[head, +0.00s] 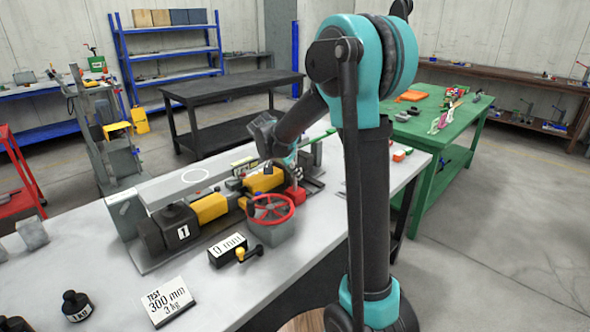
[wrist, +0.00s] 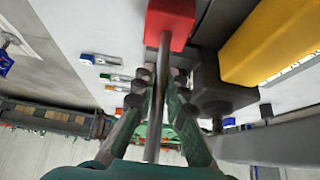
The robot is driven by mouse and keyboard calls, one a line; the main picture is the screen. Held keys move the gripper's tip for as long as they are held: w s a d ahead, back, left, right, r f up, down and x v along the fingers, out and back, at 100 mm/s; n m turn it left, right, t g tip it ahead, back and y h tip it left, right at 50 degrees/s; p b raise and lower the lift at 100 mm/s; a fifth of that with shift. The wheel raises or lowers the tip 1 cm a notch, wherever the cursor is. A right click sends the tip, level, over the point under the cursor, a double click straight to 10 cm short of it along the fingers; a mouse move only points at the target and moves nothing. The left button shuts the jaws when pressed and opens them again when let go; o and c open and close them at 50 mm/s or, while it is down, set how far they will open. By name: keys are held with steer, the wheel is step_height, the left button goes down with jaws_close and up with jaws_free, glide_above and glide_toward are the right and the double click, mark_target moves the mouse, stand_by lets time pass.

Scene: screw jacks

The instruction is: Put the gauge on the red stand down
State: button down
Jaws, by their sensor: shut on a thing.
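The red stand (head: 296,196) shows in the head view beside the right end of the screw jack, behind the red handwheel. In the wrist view its red block (wrist: 170,22) is at the top, with a grey metal rod (wrist: 160,75) running from it between my fingers. My gripper (wrist: 158,92) is shut on this rod; it also shows in the head view (head: 287,165), just above the stand. I cannot make out the gauge's dial. I cannot tell whether the stand touches the surface under it.
The yellow and black screw jack (head: 210,207) lies on the light workbench (head: 95,245), with a red handwheel (head: 270,208) in front. A "0 mm" display (head: 228,248), a test sign (head: 168,302) and a black weight (head: 76,306) stand nearby.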

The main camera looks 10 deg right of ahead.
stand_by(0.3)
steer(key=c, duration=1.6)
jaws_free()
steer(key=shift+f, duration=0.1)
steer(key=shift+o, duration=0.2)
steer(key=v, duration=1.2)
